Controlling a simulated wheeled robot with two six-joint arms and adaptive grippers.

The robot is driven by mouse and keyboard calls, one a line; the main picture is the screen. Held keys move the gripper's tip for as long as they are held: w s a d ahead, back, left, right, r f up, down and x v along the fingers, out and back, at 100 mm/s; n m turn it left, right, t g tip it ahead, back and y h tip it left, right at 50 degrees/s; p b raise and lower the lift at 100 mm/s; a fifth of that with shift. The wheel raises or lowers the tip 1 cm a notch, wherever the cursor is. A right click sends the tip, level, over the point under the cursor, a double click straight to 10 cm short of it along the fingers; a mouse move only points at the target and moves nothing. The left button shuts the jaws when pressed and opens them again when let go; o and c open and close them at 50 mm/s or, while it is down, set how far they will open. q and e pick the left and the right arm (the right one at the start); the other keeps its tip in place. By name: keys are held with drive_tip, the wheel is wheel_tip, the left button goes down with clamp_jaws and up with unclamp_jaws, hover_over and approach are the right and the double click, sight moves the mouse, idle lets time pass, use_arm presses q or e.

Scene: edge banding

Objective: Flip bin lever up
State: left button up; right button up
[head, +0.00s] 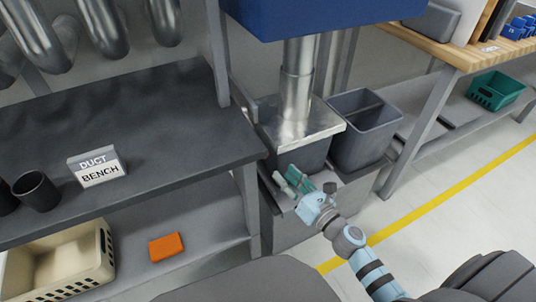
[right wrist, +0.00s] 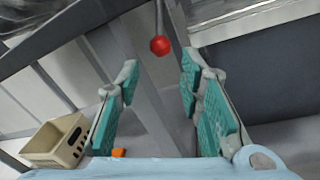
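The lever shows in the right wrist view as a thin rod with a red ball knob (right wrist: 160,45) at its lower end in the picture. My right gripper (right wrist: 158,80) is open, with teal pads on both fingers. The knob is in line with the gap, just beyond the fingertips, and no contact shows. In the head view my right gripper (head: 301,183) is at the front of the grey bin (head: 301,154) with a metal lid (head: 292,121). I cannot make out the lever in the head view. My left gripper is not in view.
A second grey bin (head: 364,128) stands to the right. A metal duct (head: 297,84) comes down onto the lid from a blue housing (head: 310,12). The dark bench (head: 150,135) is close on the left, with a beige crate (head: 65,262) and orange block (head: 166,247) below.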

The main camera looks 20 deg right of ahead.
drive_tip(key=x, duration=0.9)
drive_tip(key=shift+c, duration=0.4)
clamp_jaws()
